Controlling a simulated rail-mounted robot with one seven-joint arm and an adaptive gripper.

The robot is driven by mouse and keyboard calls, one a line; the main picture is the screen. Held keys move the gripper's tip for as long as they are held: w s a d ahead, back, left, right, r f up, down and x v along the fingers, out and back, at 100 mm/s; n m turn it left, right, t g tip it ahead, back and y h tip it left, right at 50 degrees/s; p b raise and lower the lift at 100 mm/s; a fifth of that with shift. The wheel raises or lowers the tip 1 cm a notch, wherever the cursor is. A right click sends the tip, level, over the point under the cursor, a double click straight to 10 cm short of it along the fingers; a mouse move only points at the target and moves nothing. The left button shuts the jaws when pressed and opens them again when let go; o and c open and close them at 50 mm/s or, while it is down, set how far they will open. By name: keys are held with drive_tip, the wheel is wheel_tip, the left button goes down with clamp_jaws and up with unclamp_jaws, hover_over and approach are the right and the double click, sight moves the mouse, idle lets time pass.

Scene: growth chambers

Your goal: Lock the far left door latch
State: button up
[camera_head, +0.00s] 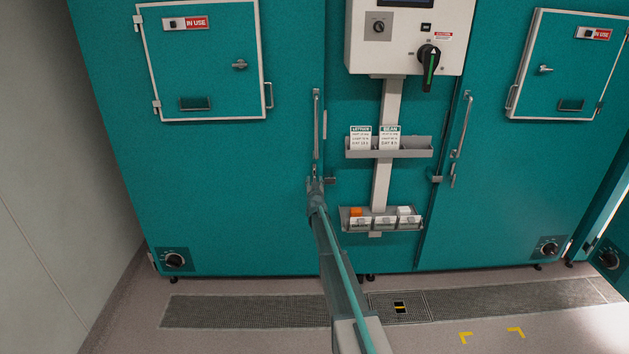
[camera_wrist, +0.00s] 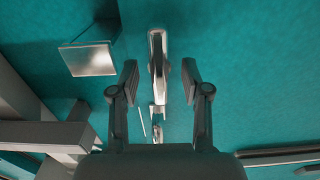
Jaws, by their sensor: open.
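The far left door (camera_head: 220,180) is a large teal panel, shut as far as I can see. Its long upright handle (camera_head: 317,120) is on its right edge. The small metal latch (camera_head: 314,170) sits just below the handle, partly hidden by my gripper (camera_head: 316,184). In the wrist view the silver latch lever (camera_wrist: 158,62) stands between the two dark fingertips of my gripper (camera_wrist: 160,76). The fingers are open, one on each side of the lever, with a gap showing on both sides. A metal bracket (camera_wrist: 90,58) juts out beside it.
A white post (camera_head: 385,130) right of the latch carries a control box (camera_head: 408,35), a card shelf (camera_head: 415,152) and a lower bin tray (camera_head: 352,226). Another teal door with its own handle (camera_head: 463,125) is further right. The floor in front has grating (camera_head: 240,311).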

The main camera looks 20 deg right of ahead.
drive_tip(key=shift+w, duration=0.15)
clamp_jaws()
